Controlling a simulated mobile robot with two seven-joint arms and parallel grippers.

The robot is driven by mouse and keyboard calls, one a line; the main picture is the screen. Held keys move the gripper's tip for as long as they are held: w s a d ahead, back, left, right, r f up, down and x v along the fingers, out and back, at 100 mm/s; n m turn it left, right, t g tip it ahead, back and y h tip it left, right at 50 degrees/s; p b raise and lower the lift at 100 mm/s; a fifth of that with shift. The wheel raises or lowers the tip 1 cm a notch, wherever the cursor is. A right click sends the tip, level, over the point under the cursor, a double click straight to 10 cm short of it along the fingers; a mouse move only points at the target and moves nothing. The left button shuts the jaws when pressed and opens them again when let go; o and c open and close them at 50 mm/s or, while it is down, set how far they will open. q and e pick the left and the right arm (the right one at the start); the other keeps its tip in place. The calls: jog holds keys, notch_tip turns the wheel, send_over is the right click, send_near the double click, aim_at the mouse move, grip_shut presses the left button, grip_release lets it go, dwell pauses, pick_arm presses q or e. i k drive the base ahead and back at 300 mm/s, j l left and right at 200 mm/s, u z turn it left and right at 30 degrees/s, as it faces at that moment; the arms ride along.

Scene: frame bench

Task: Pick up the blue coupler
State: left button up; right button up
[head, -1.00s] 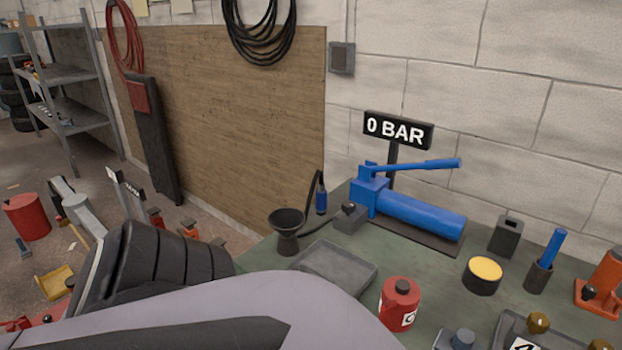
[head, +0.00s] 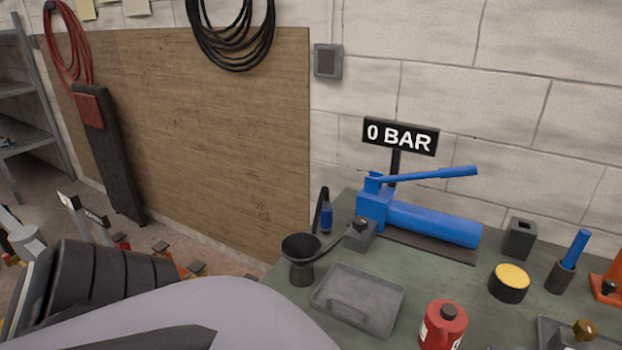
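The blue coupler (head: 327,219) hangs at the end of a black hose at the back left of the green bench, just behind the black funnel-shaped cup. It is small and upright, and the hose arches above it. The blue hand pump (head: 430,223) stands to its right. Part of my own arm fills the lower left of the head view. Neither of my grippers shows, so I see nothing of their fingers.
The black cup (head: 300,262) and a grey tray (head: 355,305) are at the bench's left. A red can (head: 443,325), a yellow-topped tin (head: 509,281) and a blue-handled tool in a holder (head: 575,250) stand further right. A "0 BAR" sign (head: 400,136) rises behind the pump.

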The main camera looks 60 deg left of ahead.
aim_at(327, 211)
jog(key=k+j, duration=0.15)
jog(key=j, duration=0.25)
jog(key=k+j, duration=0.15)
jog(key=j, duration=0.2)
jog(key=k+j, duration=0.15)
jog(key=j, duration=0.25)
